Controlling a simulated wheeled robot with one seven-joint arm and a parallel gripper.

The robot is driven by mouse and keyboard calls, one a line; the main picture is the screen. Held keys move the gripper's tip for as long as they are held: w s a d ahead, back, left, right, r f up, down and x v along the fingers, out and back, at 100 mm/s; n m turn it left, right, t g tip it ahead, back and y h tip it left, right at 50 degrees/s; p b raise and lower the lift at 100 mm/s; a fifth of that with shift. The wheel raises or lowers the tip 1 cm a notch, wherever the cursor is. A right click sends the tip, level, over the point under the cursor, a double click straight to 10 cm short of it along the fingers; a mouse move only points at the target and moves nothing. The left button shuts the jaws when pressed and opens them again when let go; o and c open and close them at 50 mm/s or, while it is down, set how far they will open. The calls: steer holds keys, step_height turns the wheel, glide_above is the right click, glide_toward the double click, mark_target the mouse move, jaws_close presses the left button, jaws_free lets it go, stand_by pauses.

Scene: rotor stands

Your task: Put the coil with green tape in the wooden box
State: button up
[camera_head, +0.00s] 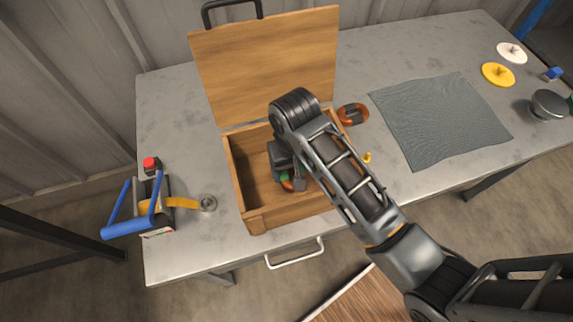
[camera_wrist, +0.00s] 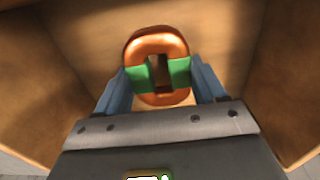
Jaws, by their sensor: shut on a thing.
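The coil with green tape (camera_wrist: 158,45) is a copper-orange ring with green bands on both sides, seen in the wrist view. My gripper (camera_wrist: 158,78) is shut on it, with a blue-grey finger against each taped side. In the head view my gripper (camera_head: 287,182) is inside the open wooden box (camera_head: 242,178), and only a bit of the coil (camera_head: 286,185) shows beneath it. The box's lid (camera_head: 265,65) stands raised at the back. I cannot tell whether the coil touches the box floor.
Another copper-orange coil (camera_head: 353,114) lies right of the box, near a small yellow piece (camera_head: 367,157). A grey mat (camera_head: 440,120) lies further right. A blue-handled holder (camera_head: 150,205) with orange tape stands at left. White and yellow discs (camera_head: 498,74) lie at far right.

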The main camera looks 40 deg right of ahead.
steer(key=shift+f, duration=0.8)
steer(key=shift+f, duration=0.1)
steer(key=o, duration=1.4)
steer(key=shift+o, duration=0.2)
